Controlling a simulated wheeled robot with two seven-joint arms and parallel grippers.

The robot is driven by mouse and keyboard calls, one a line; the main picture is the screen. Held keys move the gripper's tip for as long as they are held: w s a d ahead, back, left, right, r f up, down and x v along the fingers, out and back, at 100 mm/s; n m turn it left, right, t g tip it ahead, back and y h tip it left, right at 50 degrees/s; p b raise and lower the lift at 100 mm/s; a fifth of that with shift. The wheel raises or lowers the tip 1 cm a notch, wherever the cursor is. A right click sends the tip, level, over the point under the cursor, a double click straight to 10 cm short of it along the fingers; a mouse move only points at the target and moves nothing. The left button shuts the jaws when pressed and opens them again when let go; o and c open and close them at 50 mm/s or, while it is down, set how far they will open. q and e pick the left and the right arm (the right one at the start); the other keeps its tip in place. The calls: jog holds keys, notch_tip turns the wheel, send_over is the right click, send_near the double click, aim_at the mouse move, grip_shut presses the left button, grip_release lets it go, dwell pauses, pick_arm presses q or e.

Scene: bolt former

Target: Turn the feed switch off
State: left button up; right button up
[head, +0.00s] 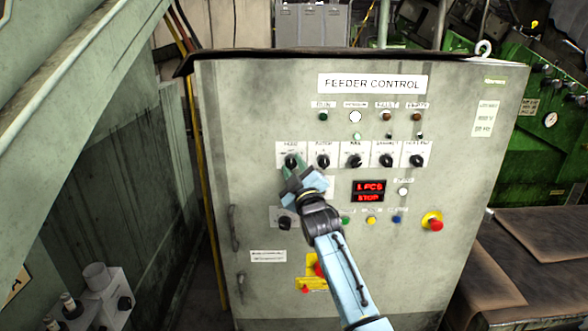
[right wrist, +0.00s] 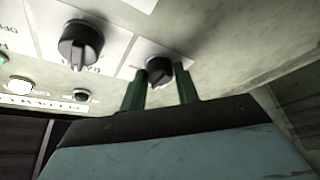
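The feed switch (head: 291,161) is a black rotary knob on a white plate, leftmost in the row of knobs on the grey feeder control cabinet (head: 250,120). My right gripper (head: 294,171) is at this knob, reaching up from below. In the right wrist view the knob (right wrist: 159,70) sits between the tips of the two green fingers. A gap shows on each side, so the fingers look open around it. The fingers partly cover the switch plate in the head view, and I cannot read the knob's position clearly. My left gripper is not in view.
The neighbouring knob (head: 322,161) is close on the right, with several more beyond. A red display (head: 369,191) reads "1 PCS" and "STOP". A red emergency button (head: 435,224) is at lower right. A cabinet handle (head: 235,228) is at left.

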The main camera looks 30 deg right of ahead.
jog(key=o, duration=0.4)
jog(key=v, duration=1.3)
jog(key=shift+s+p, duration=0.2)
jog(key=shift+p, duration=0.15)
jog(key=shift+f, duration=0.1)
